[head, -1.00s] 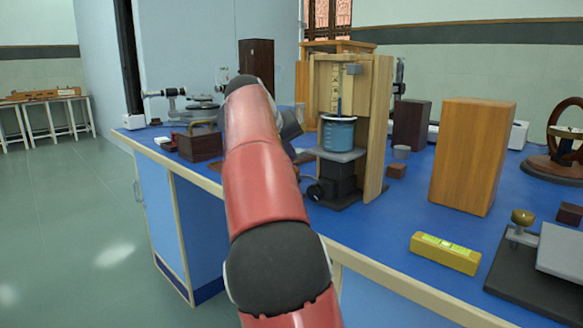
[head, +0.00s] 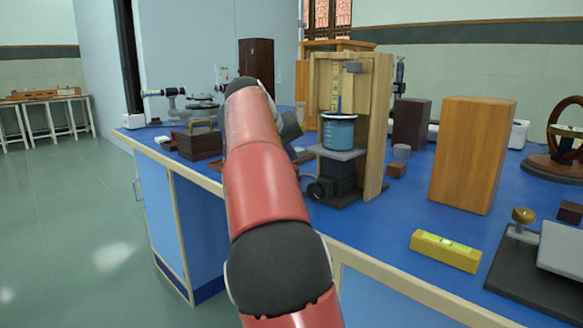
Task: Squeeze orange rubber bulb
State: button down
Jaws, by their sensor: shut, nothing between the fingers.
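No orange rubber bulb can be made out in the head view. My red and black arm reaches from the bottom middle up over the blue bench top (head: 400,228) and covers part of it. The fingers of my gripper do not show; they are hidden behind the arm. A dark grey piece shows just right of the arm's upper part, and I cannot tell whether it belongs to my gripper.
A wooden stand (head: 379,130) holds a beaker of blue liquid (head: 339,133) on a black jack, close right of my arm. A wooden block (head: 472,155), a yellow spirit level (head: 446,251) and a dark plate (head: 520,275) stand to the right. Optical instruments (head: 200,112) stand at left.

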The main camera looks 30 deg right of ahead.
jog(key=shift+f+b, duration=0.4)
jog(key=shift+f, duration=0.35)
dwell(0.9)
jog(key=shift+r, duration=0.15)
jog(key=shift+r+p, duration=0.9)
jog(key=shift+p, duration=0.2)
jog(key=shift+r, duration=0.1)
notch_tip(320, 180, up, 5)
jog(key=p, duration=0.5)
